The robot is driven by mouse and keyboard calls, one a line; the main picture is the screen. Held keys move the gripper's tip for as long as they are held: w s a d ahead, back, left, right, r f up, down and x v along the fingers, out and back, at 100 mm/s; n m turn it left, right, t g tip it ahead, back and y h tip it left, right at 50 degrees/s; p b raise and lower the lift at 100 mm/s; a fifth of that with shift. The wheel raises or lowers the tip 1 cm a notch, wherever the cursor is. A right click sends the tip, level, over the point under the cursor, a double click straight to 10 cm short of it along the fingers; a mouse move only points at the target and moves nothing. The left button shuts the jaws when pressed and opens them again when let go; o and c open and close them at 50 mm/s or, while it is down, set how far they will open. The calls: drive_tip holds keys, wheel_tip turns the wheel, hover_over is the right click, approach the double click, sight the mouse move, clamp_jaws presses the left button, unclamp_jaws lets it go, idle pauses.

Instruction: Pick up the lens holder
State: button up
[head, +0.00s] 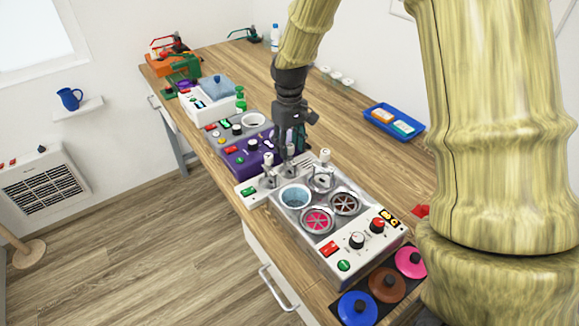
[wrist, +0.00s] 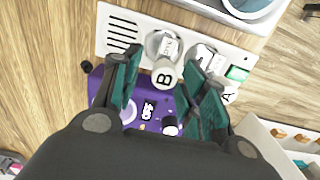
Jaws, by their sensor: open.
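No part is clearly marked as the lens holder, and I cannot tell for sure which it is. In the head view the panel (head: 247,190) lies between the purple unit and the white console. My gripper (wrist: 161,66) is open, its teal finger pads on either side of the B cylinder in the picture; contact cannot be told. In the head view my gripper (head: 291,150) points down over the panel, its fingertips partly hidden.
The purple unit (head: 238,161) stands behind the panel. A blue tray (head: 376,107) lies to the right, coloured lids (head: 357,308) at the front. Bare wood shows between.

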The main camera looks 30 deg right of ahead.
sight(290, 159)
drive_tip(key=shift+s+f+p, duration=0.25)
drive_tip(key=shift+f+p, duration=0.1)
drive_tip(key=shift+f, duration=0.1)
drive_tip(key=shift+a+f+p, duration=0.1)
drive_tip(key=shift+f+p, duration=0.5)
drive_tip(key=shift+f, duration=1.55)
drive_tip(key=shift+s, duration=0.1)
clamp_jaws()
